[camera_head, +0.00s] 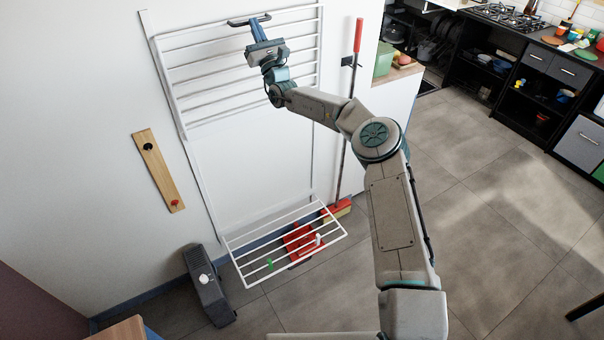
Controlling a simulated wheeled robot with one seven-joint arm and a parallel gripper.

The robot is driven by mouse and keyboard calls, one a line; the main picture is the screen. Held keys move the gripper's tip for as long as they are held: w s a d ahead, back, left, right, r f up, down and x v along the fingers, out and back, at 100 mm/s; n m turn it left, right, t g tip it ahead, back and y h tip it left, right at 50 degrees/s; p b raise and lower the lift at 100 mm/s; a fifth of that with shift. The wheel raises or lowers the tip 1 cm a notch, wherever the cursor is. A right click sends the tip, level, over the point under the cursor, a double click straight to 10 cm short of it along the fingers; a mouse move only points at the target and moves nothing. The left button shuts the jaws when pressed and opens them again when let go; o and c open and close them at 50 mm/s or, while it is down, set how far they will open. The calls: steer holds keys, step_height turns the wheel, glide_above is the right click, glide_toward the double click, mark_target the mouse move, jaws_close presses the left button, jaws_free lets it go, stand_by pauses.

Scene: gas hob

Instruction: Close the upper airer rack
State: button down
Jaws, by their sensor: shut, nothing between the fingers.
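The upper airer rack (210,78) is a white frame with several thin bars, near the top of the white wall panel. It looks close to the wall, but I cannot tell whether it lies fully flat. A dark handle (238,22) sits at its top edge. My gripper (256,24) is at the rack's top edge, beside or touching the right part of the handle. The fingers are shut with nothing seen between them; exact contact is too small to tell. My wrist hides part of the upper bars.
The lower airer rack (240,275) is folded out from the wall near the floor. A red-handled broom (350,110) leans to the right. A wooden hook board (159,170) hangs left. A dark grey box-like object (210,288) stands below. Open floor (500,220) lies right.

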steer(key=shift+w+r, duration=0.1)
steer(key=shift+w, duration=0.35)
steer(key=shift+s, duration=0.1)
stand_by(0.4)
